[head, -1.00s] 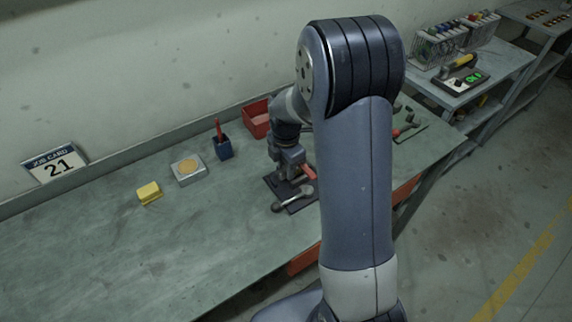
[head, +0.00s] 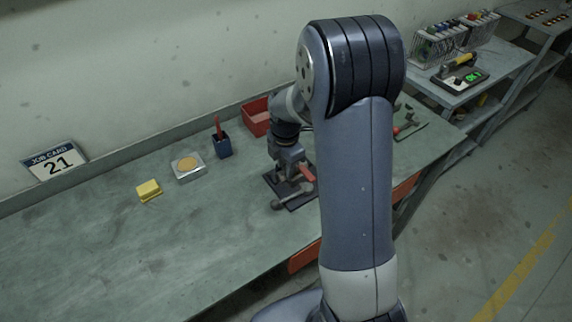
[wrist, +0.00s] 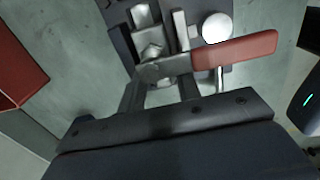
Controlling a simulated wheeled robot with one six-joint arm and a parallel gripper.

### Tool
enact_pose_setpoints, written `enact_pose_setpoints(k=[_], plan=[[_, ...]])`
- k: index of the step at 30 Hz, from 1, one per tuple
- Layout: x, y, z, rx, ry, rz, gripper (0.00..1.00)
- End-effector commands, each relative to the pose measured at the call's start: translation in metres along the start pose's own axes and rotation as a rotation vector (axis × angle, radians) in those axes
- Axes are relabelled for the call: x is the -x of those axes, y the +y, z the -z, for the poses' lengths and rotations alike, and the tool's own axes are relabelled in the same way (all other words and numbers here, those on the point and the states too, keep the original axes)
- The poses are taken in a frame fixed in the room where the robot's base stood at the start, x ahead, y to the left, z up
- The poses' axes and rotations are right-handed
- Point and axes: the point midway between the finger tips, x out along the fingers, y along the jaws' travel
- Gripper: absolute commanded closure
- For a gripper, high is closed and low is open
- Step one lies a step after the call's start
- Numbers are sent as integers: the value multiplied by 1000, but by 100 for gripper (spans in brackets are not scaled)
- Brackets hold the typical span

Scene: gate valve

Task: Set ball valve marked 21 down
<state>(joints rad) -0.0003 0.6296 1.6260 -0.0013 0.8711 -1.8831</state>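The valve on a dark base plate (head: 275,187) stands on the bench, with a red lever handle (wrist: 235,50). In the wrist view the lever points right from a grey metal hub (wrist: 152,70). A round silver knob (wrist: 216,27) lies just beyond the lever. No number shows on the valve itself. My gripper (wrist: 160,88) is at the valve, its two dark fingers apart on either side of the hub area; the lever's grey root covers part of them. I cannot tell whether they touch it. In the head view my gripper (head: 288,168) and arm partly hide the valve.
A job card reading 21 (head: 56,162) leans at the back wall. The bench's left front is clear.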

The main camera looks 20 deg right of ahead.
Motion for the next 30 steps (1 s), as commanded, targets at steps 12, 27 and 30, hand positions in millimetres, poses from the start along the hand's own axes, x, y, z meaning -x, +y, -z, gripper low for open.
enact_pose_setpoints(k=[12,27,30], plan=[[27,-4,2,0,5,17,48],[120,-2,1,0,5,14,48],[125,-2,1,0,5,15,48]])
